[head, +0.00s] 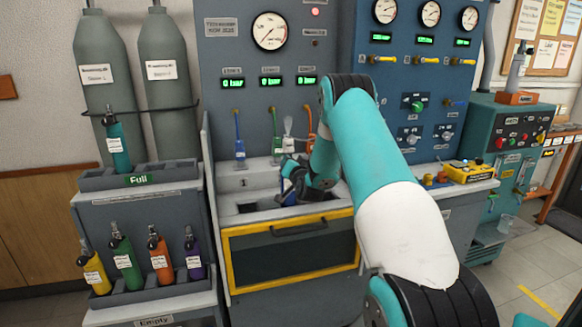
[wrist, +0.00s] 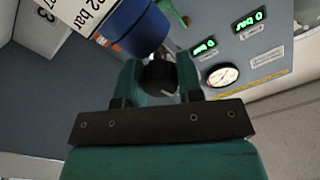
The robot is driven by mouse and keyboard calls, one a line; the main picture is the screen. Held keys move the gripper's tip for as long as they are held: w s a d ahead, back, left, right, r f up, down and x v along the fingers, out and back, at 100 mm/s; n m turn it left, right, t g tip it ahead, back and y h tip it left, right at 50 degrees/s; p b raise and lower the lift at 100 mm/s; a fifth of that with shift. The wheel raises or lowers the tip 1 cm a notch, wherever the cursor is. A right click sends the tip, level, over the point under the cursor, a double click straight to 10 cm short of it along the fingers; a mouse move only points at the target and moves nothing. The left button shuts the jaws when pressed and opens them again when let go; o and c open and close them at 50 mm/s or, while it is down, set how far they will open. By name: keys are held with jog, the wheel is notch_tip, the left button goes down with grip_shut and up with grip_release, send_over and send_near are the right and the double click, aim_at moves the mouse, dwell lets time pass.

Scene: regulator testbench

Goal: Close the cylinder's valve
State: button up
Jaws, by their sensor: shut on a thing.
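The blue cylinder (wrist: 130,22) with a white label is at the top of the wrist view, seen close and tilted. In that view my gripper (wrist: 160,76) has its two teal fingers on either side of the dark round valve knob (wrist: 160,73) at the cylinder's end, shut on it. In the head view the blue cylinder (head: 287,191) is partly hidden by my arm, in the bench recess. My gripper (head: 299,172) is there too, mostly hidden. I cannot tell how far the valve is turned.
A gauge panel (head: 222,52) with green displays stands behind the bench. Coloured hoses, including a blue one (head: 238,130), hang above the recess. A yellow-framed door (head: 288,229) is below. A rack (head: 158,289) of small cylinders stands left. A yellow device (head: 468,172) lies right.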

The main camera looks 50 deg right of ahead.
jog(key=shift+m, duration=0.8)
jog(key=shift+r, duration=0.1)
jog(key=o, duration=0.9)
jog(key=shift+o, duration=0.2)
jog(key=shift+s+a, duration=0.1)
jog(key=shift+s, duration=0.05)
jog(key=b+v, duration=1.3)
jog(key=v, duration=0.4)
jog(key=shift+b, duration=0.4)
